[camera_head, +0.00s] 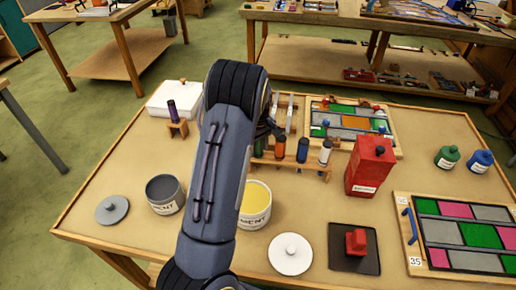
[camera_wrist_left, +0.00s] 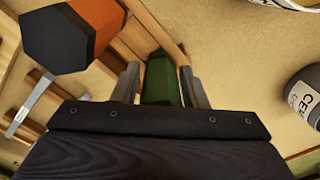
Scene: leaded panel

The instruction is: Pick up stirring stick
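I cannot tell for certain which item is the stirring stick. A wooden rack (camera_head: 312,163) holds several upright handled tools, among them a green one (camera_head: 259,146) and an orange one with a dark end (camera_head: 280,146). My left gripper (camera_wrist_left: 162,80) is at the left end of this rack, mostly hidden behind my forearm in the head view. In the left wrist view, its two fingers stand apart on either side of the green handle (camera_wrist_left: 162,82). Whether they press on it is unclear. The orange handle (camera_wrist_left: 95,20) is beside them. My right gripper is not in view.
A yellow-filled can (camera_head: 257,203) and a grey-filled can (camera_head: 164,193) stand in front. A red box (camera_head: 370,166) is right of the rack. Coloured panels lie at the back (camera_head: 352,122) and right (camera_head: 462,236). A purple-topped marker (camera_head: 173,112) stands in a small holder at left.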

